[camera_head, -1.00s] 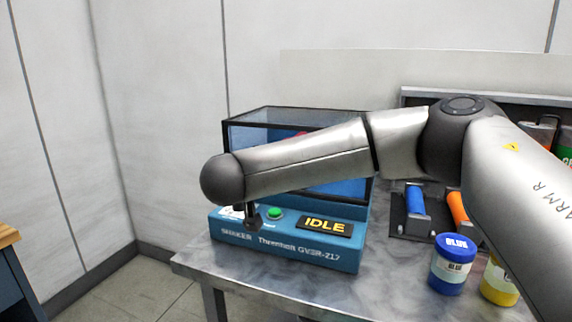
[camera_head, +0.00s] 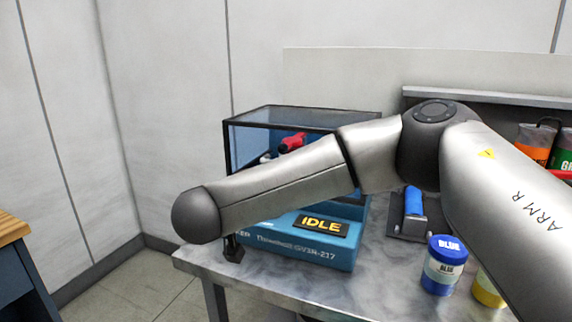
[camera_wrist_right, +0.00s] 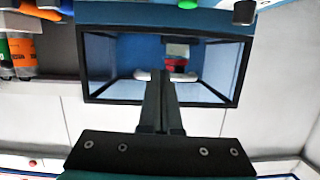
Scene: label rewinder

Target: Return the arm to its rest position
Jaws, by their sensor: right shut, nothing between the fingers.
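My right arm (camera_head: 283,182) reaches across the head view from the right, sloping down to the left, its rounded dark joint near the table's left end. In the right wrist view my right gripper's fingers (camera_wrist_right: 161,88) are together and empty, seen against the machine's glass case (camera_wrist_right: 105,62). The machine's display (camera_head: 321,225) reads IDLE. The arm hides part of the machine's front. My left gripper is not in view.
A blue-lidded jar (camera_head: 443,268) and a partly hidden yellow jar (camera_head: 487,291) stand on the grey table (camera_head: 385,265). A blue roller (camera_head: 413,202) sits behind them. Orange and green containers (camera_head: 535,142) are at the back right. A wooden-topped bench (camera_head: 10,230) stands far left.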

